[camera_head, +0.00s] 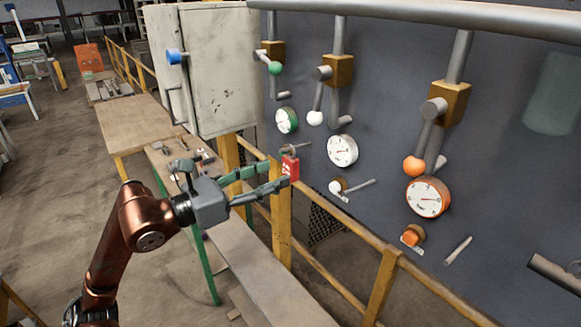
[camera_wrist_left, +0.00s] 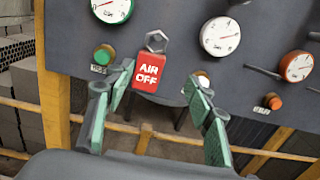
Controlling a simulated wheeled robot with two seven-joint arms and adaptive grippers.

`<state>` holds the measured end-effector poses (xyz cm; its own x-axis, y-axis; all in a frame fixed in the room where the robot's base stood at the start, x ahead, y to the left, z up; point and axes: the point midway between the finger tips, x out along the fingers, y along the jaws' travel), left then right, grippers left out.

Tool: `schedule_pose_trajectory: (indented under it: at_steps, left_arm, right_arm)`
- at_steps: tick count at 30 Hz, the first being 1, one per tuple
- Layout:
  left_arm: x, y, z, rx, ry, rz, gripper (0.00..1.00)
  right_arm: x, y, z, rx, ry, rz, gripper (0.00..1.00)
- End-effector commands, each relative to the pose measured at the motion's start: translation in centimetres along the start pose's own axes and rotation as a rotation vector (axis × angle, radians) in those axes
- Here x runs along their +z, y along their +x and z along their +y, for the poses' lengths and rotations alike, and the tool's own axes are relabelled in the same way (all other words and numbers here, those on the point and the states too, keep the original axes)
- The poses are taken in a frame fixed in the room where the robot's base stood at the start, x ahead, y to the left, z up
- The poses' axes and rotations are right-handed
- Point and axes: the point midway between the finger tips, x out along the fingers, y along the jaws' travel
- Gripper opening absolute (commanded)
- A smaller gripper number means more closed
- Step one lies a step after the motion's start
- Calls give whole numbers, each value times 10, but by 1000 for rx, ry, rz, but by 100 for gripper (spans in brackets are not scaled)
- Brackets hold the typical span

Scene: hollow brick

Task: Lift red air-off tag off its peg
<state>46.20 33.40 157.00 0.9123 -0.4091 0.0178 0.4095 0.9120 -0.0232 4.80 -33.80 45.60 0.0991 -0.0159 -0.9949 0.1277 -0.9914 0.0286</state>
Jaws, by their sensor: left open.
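The red air-off tag (camera_head: 290,167) hangs on a grey peg (camera_head: 296,148) on the dark panel. In the wrist view the tag (camera_wrist_left: 149,73) shows white "AIR OFF" letters, with a grey hexagonal piece (camera_wrist_left: 156,41) above it. My left gripper (camera_head: 277,175) is open, its green-padded fingers pointing at the panel just in front of the tag. In the wrist view the tag appears between the spread fingertips (camera_wrist_left: 160,75), nearer the left one. I cannot tell whether a finger touches it. My right gripper is not in view.
Gauges, such as the white one (camera_head: 342,150), and levers with coloured knobs crowd the panel (camera_head: 480,150). A yellow rail (camera_head: 340,229) runs below. A pale cabinet (camera_head: 215,65) stands left of the panel. A workbench (camera_head: 250,255) lies below my left arm.

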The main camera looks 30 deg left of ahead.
Motion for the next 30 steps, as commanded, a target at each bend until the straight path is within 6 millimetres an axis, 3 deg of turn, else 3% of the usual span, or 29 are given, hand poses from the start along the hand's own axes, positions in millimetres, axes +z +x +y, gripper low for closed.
schedule_pose_trajectory:
  at_steps: [11,21,30]
  left_arm:
    - [3,30,9,31,23,19,49]
    - [2,72,15,29,22,18,49]
    - [-1,76,15,29,23,18,49]
  right_arm:
    - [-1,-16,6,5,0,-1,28]
    - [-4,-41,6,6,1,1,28]
    - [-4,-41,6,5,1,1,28]
